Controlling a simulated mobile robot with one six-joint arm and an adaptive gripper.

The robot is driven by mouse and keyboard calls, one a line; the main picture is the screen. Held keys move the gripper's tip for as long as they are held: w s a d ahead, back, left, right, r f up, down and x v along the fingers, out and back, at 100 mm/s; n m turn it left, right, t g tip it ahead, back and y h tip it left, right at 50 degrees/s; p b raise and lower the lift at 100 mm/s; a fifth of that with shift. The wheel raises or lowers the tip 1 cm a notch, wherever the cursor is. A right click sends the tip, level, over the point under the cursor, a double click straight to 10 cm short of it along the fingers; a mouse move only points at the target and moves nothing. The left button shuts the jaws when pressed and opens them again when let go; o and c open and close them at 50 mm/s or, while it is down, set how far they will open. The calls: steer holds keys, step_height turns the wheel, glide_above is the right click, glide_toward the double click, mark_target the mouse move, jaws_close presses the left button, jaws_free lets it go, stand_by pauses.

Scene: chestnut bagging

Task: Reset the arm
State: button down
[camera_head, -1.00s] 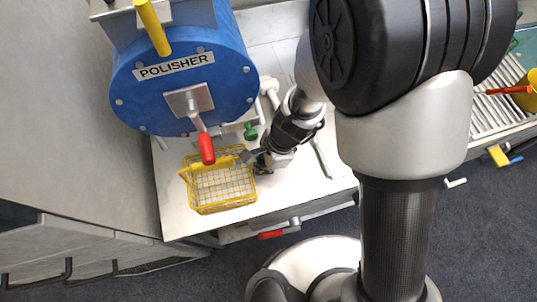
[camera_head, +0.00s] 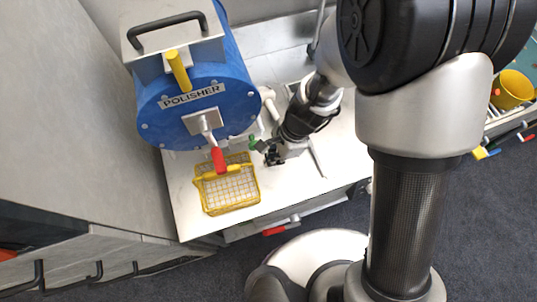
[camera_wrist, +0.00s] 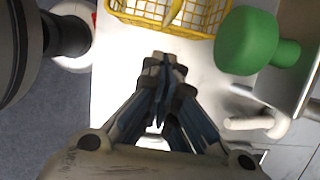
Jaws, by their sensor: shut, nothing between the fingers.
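My gripper (camera_head: 270,156) is shut and empty, just above the white counter to the right of the yellow wire basket. In the wrist view my gripper (camera_wrist: 166,62) shows its fingertips together, pointing toward the basket's near side, with a gap of counter between them. My arm comes down from the upper right in the head view.
The yellow wire basket (camera_head: 230,203) stands on the white counter (camera_head: 190,220) below the blue polisher (camera_head: 170,125) with its red-handled lever (camera_head: 218,160). A green knob (camera_wrist: 247,40) is close to my gripper's right. A yellow cup (camera_head: 512,90) is at the far right.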

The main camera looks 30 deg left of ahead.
steer(key=shift+w+d+r, duration=0.1)
steer(key=shift+r, duration=0.1)
steer(key=w+d+r+n+t+y+b, duration=0.1)
steer(key=w+d+r+n+t, duration=0.15)
steer(key=d+r, duration=0.45)
steer(key=w+d+r+n+t+b, duration=0.1)
steer(key=w+d+r+n+b, duration=0.2)
steer(key=r, duration=0.6)
steer(key=s+d+r+n+t+h, duration=0.1)
steer(key=s+d+r, duration=0.2)
steer(key=d, duration=0.6)
steer(key=s+d+r+n+t+h+b, duration=0.1)
steer(key=s+d+r, duration=0.3)
steer(key=d, duration=0.5)
steer(key=shift+s+d+r+n+t+h+b, duration=0.15)
steer(key=shift+s+r+n+t+h+b, duration=0.15)
steer(key=shift+r+n+t+h, duration=0.35)
steer(key=shift+f, duration=0.2)
